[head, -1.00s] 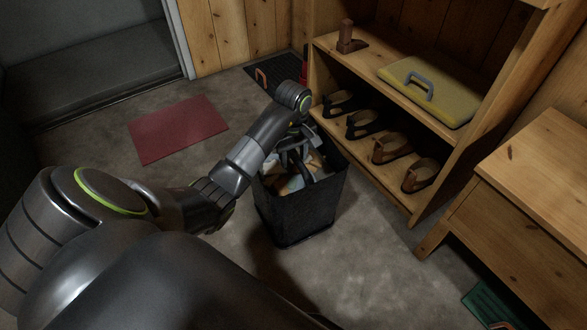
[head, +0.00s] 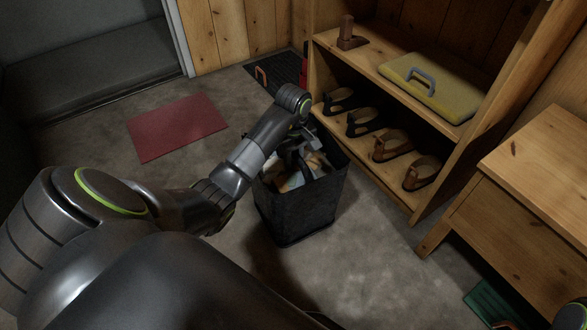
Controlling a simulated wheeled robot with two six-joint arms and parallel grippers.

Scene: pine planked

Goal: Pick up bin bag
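A dark woven bin (head: 300,212) stands upright on the floor in the middle of the head view. Crumpled white, tan and dark contents (head: 292,180) show inside its rim; I cannot make out which part is the bin bag. My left arm reaches over the bin from the left, its wrist bent down at the bin's far side. My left gripper (head: 303,154) is low in the bin's mouth, among the contents. Its fingertips are dark and partly hidden, so I cannot tell whether they are open or shut on anything.
A wooden shelf unit right behind the bin holds several shoes (head: 392,145), a yellow case (head: 432,88) and a small brown object (head: 350,36). A wooden cabinet (head: 540,190) stands at right. A red mat (head: 177,127) lies left; bare floor surrounds the bin's front.

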